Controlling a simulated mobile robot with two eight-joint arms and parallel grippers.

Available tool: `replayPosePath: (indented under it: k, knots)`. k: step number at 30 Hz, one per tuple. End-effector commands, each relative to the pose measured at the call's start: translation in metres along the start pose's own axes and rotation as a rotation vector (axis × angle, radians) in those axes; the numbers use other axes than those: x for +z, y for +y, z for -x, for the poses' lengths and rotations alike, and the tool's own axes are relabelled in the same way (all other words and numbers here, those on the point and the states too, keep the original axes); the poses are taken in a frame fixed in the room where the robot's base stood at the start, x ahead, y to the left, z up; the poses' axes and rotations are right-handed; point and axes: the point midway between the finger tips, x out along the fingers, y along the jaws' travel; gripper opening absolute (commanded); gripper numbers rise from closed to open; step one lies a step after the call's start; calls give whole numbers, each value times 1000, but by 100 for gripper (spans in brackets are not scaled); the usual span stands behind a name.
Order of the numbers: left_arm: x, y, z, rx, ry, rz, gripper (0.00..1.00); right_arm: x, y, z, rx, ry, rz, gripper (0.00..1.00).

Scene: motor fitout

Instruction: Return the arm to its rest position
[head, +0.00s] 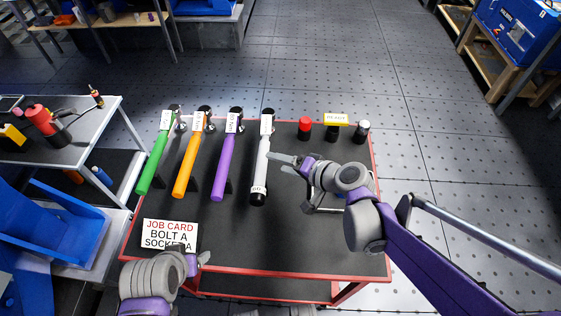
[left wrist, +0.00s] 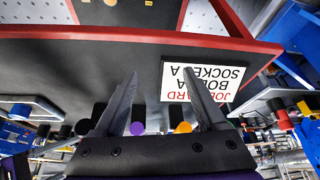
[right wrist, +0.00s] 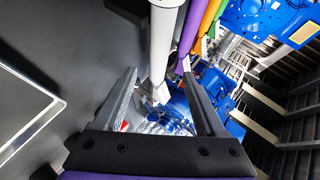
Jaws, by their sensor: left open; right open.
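My right gripper (head: 277,163) is open beside the handle of the white torque wrench (head: 261,165) on the cart. In the right wrist view the white wrench (right wrist: 163,35) shows beyond and between the open fingers (right wrist: 160,78); I cannot tell whether they touch it. My left gripper (head: 203,257) is low at the cart's front left, by the job card (head: 170,233). In the left wrist view its fingers (left wrist: 160,98) are apart and empty, with the card (left wrist: 205,82) beyond them. My right arm reaches in from the lower right.
Green (head: 152,160), orange (head: 187,160) and purple (head: 226,160) wrenches lie left of the white one. A red socket (head: 305,125), a dark socket (head: 332,133) and a white-topped socket (head: 363,128) stand at the back right. The cart's red rim (head: 250,271) surrounds its dark top (head: 290,235).

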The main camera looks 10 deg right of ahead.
Motion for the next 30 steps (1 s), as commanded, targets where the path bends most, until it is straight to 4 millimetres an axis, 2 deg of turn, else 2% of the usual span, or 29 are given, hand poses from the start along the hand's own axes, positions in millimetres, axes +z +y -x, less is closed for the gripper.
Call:
replayPosePath:
  k: [10, 14, 17, 24, 30]
  knots:
    - [0, 0, 1, 0, 0, 0, 73, 1, 0, 2, 7, -2, 6, 73]
    - [-5, 0, 7, 0, 3, 0, 73, 12, 0, 17, 67, -23, 62, 73]
    - [-11, 0, 16, 0, 7, 0, 73, 27, 4, 42, 163, -54, 149, 73]
    - [-28, 0, 38, 0, 18, 0, 73, 60, 31, 119, 462, -129, 400, 73]
    - [-40, 0, 52, 0, 27, 0, 73, 68, 55, 173, 666, -158, 557, 73]
